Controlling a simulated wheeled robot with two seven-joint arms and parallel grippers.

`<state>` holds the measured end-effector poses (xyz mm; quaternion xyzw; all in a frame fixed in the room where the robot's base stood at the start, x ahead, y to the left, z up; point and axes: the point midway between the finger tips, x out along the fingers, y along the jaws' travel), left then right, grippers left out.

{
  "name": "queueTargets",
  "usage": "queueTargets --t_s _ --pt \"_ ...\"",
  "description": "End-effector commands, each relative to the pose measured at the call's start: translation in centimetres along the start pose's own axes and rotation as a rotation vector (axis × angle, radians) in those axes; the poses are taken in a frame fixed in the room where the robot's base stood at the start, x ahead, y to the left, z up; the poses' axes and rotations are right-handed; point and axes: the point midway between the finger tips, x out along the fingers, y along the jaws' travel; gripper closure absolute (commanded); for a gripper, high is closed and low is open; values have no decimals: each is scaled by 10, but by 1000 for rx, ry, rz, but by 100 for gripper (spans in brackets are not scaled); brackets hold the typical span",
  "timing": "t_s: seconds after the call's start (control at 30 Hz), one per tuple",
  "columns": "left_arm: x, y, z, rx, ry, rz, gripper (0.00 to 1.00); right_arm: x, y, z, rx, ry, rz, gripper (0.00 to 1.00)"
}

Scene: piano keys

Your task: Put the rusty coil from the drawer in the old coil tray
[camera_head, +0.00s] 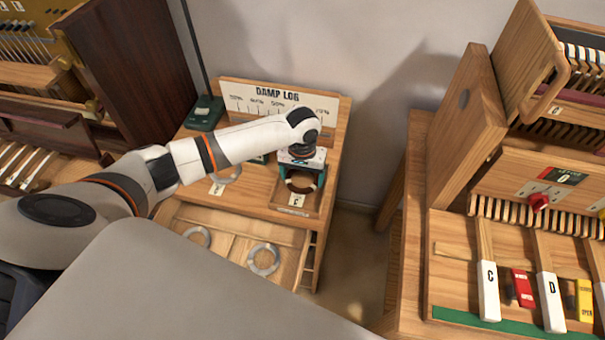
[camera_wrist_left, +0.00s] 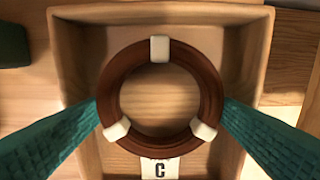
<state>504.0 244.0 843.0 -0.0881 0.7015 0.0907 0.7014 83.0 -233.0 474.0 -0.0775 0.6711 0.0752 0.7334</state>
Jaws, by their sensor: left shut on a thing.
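The rusty coil (camera_wrist_left: 202,65) is a brown ring with white clips. My left gripper (camera_wrist_left: 161,110) is shut on it, with a teal finger against each side. In the head view, my left gripper (camera_head: 302,180) reaches down with the coil at the right of the cabinet top. The wooden tray (camera_wrist_left: 64,60) lies directly below the coil, with a card marked C (camera_wrist_left: 160,169) at its front. The coil appears within the tray's outline; its height above the floor is hard to tell. The open drawer (camera_head: 225,222) is in front, below the tray. My right gripper is out of view.
Grey rings (camera_head: 264,260) lie in the drawer, and another pale ring (camera_head: 229,173) is on the cabinet top. A DAMP LOG board (camera_head: 279,103) stands behind, with a green lamp base (camera_head: 205,113) at its left. A keyed wooden bench (camera_head: 452,262) stands right, across a gap.

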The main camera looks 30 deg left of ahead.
Motion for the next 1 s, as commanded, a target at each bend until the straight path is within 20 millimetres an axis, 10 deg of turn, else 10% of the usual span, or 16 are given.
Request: queueTargets --t_s 0.37,0.4,0.43,1.0 --pt "5 0 0 0 0 -1 43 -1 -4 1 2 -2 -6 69" --pt "5 0 0 0 0 0 14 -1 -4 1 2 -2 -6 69" --pt "5 0 0 0 -1 0 9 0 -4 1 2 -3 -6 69" --pt "-33 -1 1 3 -5 -3 8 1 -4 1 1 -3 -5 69"
